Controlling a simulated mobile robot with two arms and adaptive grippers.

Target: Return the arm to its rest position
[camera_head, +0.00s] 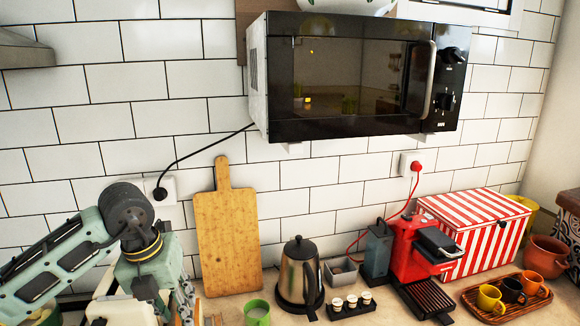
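My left arm comes in from the left edge in the head view. Its wrist is bent downward over the left end of the counter. My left gripper (160,290) points down at the bottom left, and its fingertips are cut off or hidden, so I cannot tell whether it is open or holds anything. It is to the left of the green cup (258,314), apart from it. My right arm and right gripper are not in view.
A cutting board (228,232) leans on the tiled wall beside the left arm. A kettle (299,277), a red coffee machine (412,252), a striped box (474,232) and a cup tray (508,306) stand on the counter. A microwave (350,75) hangs above.

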